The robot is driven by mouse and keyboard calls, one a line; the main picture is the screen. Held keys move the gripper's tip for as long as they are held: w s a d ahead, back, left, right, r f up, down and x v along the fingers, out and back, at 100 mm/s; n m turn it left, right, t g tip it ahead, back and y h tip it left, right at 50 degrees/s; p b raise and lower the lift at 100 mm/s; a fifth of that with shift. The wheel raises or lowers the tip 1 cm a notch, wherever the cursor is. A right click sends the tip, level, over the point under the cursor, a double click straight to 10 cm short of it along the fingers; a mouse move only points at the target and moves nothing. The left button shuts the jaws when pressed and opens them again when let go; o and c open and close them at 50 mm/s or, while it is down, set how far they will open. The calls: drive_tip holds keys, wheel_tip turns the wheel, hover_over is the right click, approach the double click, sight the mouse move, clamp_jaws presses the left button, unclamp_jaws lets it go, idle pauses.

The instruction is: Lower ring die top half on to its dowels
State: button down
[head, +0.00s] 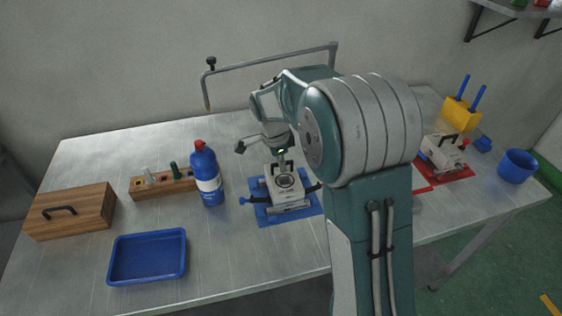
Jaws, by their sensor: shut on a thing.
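The pale grey ring die top half (287,182) is at the middle of the bench, with a dark round feature on its upper face. It is over the lower die part (290,205), above a blue mat (265,217). My gripper (284,160) comes down from above and is shut on the top half. The grip itself is small and partly hidden by my wrist. The dowels do not show, and I cannot tell whether the two halves touch.
A blue bottle with a red cap (206,175) stands just left of the mat. Further left are a wooden rack (163,185), a wooden box (70,212) and a blue tray (147,257). A second die (443,152) sits on a red mat at right, near a blue cup (517,166).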

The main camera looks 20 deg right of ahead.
drive_tip(key=shift+f, duration=0.1)
drive_tip(key=c, duration=0.7)
unclamp_jaws()
drive_tip(key=shift+o, duration=0.2)
drive_tip(key=shift+f, duration=0.1)
wheel_tip(320, 180, up, 12)
drive_tip(key=a, duration=0.2)
drive_tip(key=shift+w, duration=0.15)
